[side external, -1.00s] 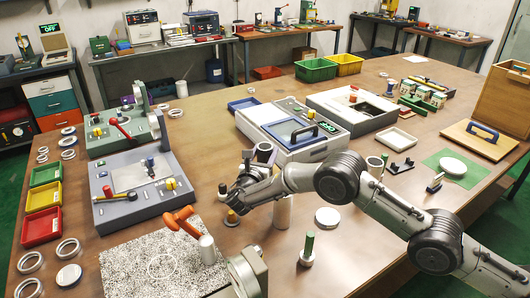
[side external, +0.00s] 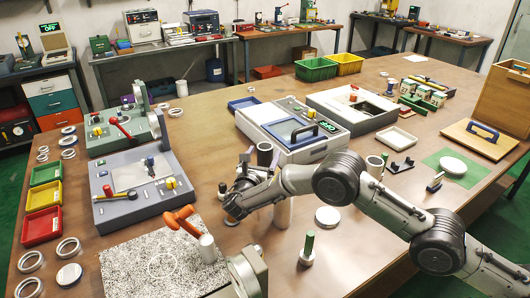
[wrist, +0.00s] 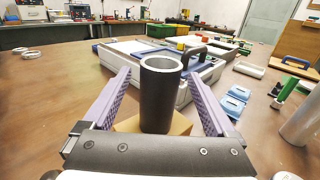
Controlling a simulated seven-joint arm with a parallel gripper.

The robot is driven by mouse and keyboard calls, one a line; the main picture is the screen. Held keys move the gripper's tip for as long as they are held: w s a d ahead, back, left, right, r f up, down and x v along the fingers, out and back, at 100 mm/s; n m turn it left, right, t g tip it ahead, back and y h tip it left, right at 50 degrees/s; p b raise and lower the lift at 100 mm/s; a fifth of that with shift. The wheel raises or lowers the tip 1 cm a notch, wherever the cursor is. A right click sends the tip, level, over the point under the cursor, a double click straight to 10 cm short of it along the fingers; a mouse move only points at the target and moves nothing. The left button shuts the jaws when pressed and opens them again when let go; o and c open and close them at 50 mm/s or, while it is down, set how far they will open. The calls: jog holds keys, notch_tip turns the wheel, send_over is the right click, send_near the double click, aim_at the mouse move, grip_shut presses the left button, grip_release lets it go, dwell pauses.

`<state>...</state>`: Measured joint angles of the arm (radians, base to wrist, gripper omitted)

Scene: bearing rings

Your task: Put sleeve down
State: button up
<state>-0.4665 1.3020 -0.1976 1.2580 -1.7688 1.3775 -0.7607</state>
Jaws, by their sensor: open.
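The sleeve is a dark grey hollow cylinder (wrist: 160,95), upright with its open end up, in the middle of the wrist view. It seems to stand on a tan block (wrist: 125,125), though its lower end is partly hidden by my gripper. My gripper (wrist: 160,78) is open, with one purple finger on each side of the sleeve and a visible gap at both sides. In the side view the sleeve (side external: 264,153) shows just beyond my gripper (side external: 247,172); its lower part is hidden there.
A white machine with a blue-framed lid (side external: 295,133) stands close behind the sleeve. A pale cylinder (side external: 283,212) is beside my wrist, and a white disc (side external: 327,216) lies to its right. A grey fixture with levers (side external: 145,190) stands left.

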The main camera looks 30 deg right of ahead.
jog(key=shift+v, duration=2.8)
